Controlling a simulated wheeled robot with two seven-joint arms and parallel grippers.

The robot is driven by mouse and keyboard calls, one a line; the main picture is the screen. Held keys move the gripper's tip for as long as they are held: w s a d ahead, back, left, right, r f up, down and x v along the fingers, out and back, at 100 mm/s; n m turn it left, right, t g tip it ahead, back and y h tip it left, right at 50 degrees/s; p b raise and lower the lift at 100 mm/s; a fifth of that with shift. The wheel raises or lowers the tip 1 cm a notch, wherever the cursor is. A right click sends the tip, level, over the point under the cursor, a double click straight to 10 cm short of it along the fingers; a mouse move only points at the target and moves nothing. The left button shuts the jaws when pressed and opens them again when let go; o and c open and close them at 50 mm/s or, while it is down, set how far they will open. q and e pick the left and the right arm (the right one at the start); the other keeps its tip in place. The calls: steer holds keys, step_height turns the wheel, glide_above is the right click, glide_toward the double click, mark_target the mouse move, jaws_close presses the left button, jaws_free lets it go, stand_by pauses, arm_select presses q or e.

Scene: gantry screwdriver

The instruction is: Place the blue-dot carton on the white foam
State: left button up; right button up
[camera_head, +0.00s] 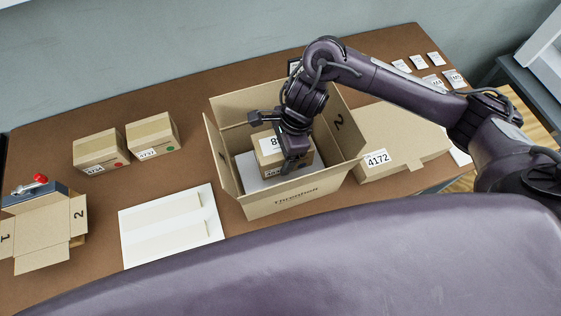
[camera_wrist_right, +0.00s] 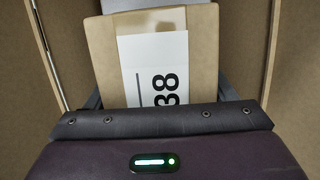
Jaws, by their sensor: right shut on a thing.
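A small tan carton (camera_head: 270,155) with a white label sits inside the large open box; it also shows in the right wrist view (camera_wrist_right: 202,55), label reading "38" at least in part. No blue dot shows on its visible faces. My right gripper (camera_head: 293,158) reaches down into the box and is shut on this carton. White foam (camera_head: 247,170) shows in the box beside and partly under the carton; whether the carton touches it cannot be told. My left gripper is not in view.
The open box (camera_head: 295,203) has raised flaps around my gripper. Cartons with a red dot (camera_head: 100,150) and a green dot (camera_head: 154,135) stand left. A white panel (camera_head: 135,250) lies in front. A flat carton (camera_head: 410,145) is right, a small open box (camera_head: 45,245) far left.

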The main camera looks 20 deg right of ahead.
steer(key=shift+f+b, duration=0.75)
steer(key=shift+f, duration=2.45)
steer(key=shift+f, duration=0.15)
steer(key=o, duration=1.3)
steer(key=shift+r, duration=0.25)
steer(key=p+v, duration=0.2)
steer(key=v, duration=1)
steer(key=shift+s, duration=0.1)
